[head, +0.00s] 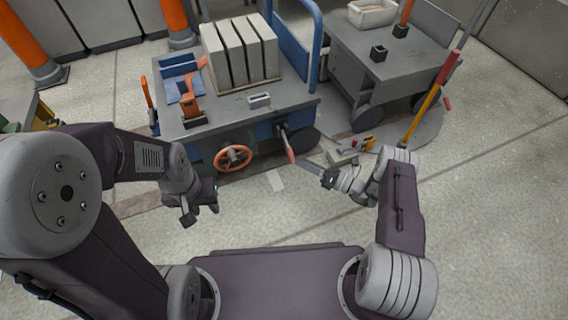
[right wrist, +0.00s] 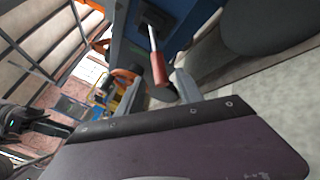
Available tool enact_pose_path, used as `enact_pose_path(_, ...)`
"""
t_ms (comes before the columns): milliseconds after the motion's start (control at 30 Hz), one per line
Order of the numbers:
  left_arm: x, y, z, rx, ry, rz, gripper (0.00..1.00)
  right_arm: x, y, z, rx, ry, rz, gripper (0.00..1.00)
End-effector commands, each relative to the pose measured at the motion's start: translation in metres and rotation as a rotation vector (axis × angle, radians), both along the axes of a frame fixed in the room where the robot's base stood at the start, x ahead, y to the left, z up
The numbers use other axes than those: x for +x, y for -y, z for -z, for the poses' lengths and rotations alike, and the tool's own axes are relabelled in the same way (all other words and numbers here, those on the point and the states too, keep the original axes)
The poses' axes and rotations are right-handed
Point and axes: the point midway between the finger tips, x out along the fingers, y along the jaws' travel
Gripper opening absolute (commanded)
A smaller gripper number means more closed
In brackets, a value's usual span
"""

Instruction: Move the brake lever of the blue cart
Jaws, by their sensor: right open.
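The blue cart (head: 225,113) has a grey top and stands at the upper middle of the head view. A lever with a red grip (head: 290,153) hangs from a dark mount on its front side; I take it for the brake lever. In the right wrist view the red grip (right wrist: 158,68) points down between the fingers as seen in the picture. My right gripper (head: 305,165) is open near the grip's lower end; I cannot tell whether it touches. My left gripper (head: 201,215) is open and empty, in front of the cart and apart from it.
An orange handwheel (head: 233,158) is on the cart's front, left of the lever. An orange lever (head: 194,107) and pale blocks (head: 240,52) are on top. A grey cart (head: 380,60) stands right, with a yellow and red pole (head: 433,97) beside it.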

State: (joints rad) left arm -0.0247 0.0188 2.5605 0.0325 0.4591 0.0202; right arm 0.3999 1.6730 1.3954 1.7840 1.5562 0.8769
Motion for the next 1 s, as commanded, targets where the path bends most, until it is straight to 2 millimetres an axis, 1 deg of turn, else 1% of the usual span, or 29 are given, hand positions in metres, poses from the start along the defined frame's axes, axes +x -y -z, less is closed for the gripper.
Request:
enact_pose_path(33,0.000,0.000,0.002,0.000,0.001,0.000,0.36,0.000,0.001,0.002,-0.001,0.001,0.001,0.43)
enact_pose_path(133,0.000,0.000,0.001,0.000,0.001,0.000,0.36,0.001,0.000,0.000,-0.001,0.001,0.001,0.43)
enact_pose_path(233,0.000,0.000,0.008,0.000,0.001,0.000,0.36,0.006,-0.007,0.002,-0.001,0.002,-0.001,0.43)
enact_pose_path(367,0.000,0.000,0.027,0.000,0.001,0.000,0.36,0.020,-0.029,0.006,-0.003,0.004,-0.005,0.43)
enact_pose_path(500,0.000,0.000,0.045,0.000,0.001,0.000,0.36,0.037,-0.053,0.006,-0.003,0.004,-0.005,0.43)
enact_pose_path(633,0.000,0.000,0.056,0.000,0.001,0.000,0.36,0.048,-0.067,0.004,-0.003,0.003,-0.002,0.43)
enact_pose_path(767,0.000,0.000,0.058,0.000,0.001,0.000,0.36,0.053,-0.073,0.000,-0.002,0.002,0.000,0.43)
enact_pose_path(967,0.000,0.000,0.056,0.000,0.001,0.000,0.36,0.053,-0.074,-0.001,-0.002,0.001,0.001,0.43)
enact_pose_path(1000,0.000,0.000,0.056,0.000,0.001,0.000,0.36,0.053,-0.074,-0.001,-0.002,0.001,0.001,0.38)
